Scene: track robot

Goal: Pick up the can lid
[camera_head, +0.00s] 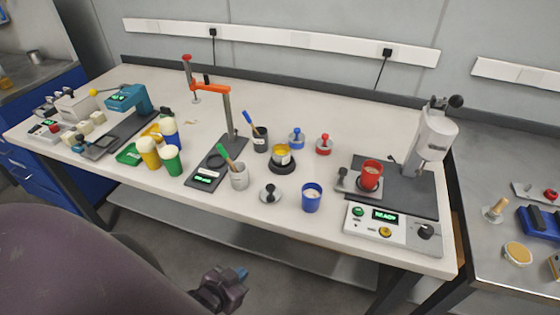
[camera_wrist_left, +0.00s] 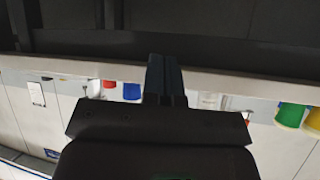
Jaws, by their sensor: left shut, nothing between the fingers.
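Several candidates for the can lid show in the head view. A small silver disc with a dark knob (camera_head: 270,191) lies near the table's front edge. A blue-knobbed piece (camera_head: 297,139) and a red-knobbed piece (camera_head: 324,145) stand farther back; I cannot tell which is the lid. A blue can (camera_head: 312,198) stands right of the silver disc, and a red can (camera_head: 370,176) sits on the machine at right. My left gripper (camera_head: 240,273) is shut and empty, in front of the table and apart from everything. Its closed fingers (camera_wrist_left: 166,63) show in the left wrist view. My right gripper is out of view.
The white table (camera_head: 330,238) has its front edge between my gripper and the objects. A grey cup (camera_head: 239,176), a yellow-topped pot (camera_head: 282,157) and an orange-armed stand (camera_head: 228,113) crowd the middle. A press machine (camera_head: 432,135) stands at right. The back middle is clear.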

